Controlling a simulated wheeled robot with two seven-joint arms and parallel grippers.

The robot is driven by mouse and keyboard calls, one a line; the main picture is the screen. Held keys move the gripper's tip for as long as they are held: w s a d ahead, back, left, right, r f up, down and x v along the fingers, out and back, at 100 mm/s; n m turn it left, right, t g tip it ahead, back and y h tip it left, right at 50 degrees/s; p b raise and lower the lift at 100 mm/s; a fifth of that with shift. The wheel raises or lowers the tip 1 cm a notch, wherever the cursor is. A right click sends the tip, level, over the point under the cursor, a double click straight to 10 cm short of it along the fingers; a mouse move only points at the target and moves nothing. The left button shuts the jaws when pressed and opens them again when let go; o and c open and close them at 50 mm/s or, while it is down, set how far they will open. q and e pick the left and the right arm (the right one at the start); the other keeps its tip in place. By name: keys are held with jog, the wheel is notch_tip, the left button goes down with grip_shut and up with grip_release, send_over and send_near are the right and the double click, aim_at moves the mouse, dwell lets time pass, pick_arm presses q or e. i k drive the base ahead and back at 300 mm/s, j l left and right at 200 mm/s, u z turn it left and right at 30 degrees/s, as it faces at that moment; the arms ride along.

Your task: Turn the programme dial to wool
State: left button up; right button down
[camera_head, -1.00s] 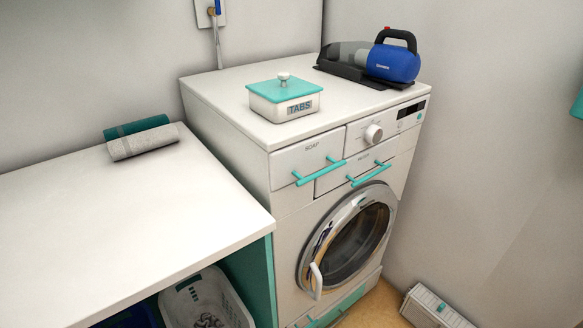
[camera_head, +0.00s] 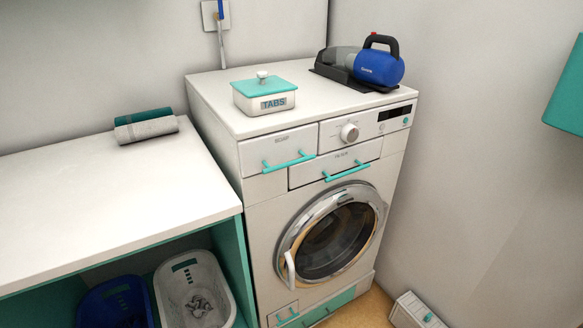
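The programme dial (camera_head: 349,133) is a round, light-coloured knob on the upper front panel of the white washing machine (camera_head: 262,219). It sits right of the soap drawer (camera_head: 278,151) and left of the dark display (camera_head: 395,113). The markings around the dial are too small to read, so its setting cannot be told. The round door (camera_head: 332,237) below appears closed. Neither of my grippers is in view.
A tabs box (camera_head: 264,95) and a blue handheld vacuum (camera_head: 377,67) stand on the machine. Teal handles (camera_head: 347,171) stick out below the dial. A white counter (camera_head: 100,200) with rolled towels (camera_head: 146,126) is at left, baskets (camera_head: 195,290) under it.

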aim_at(349, 134)
jog(key=i+l, duration=0.1)
jog(key=l, duration=0.3)
jog(key=i+l, duration=0.1)
jog(key=l, duration=0.3)
jog(key=i+l, duration=0.1)
jog(key=l, duration=0.25)
jog(key=i+l+z, duration=0.1)
jog(key=l, duration=0.3)
jog(key=i+l, duration=0.15)
jog(key=l, duration=0.25)
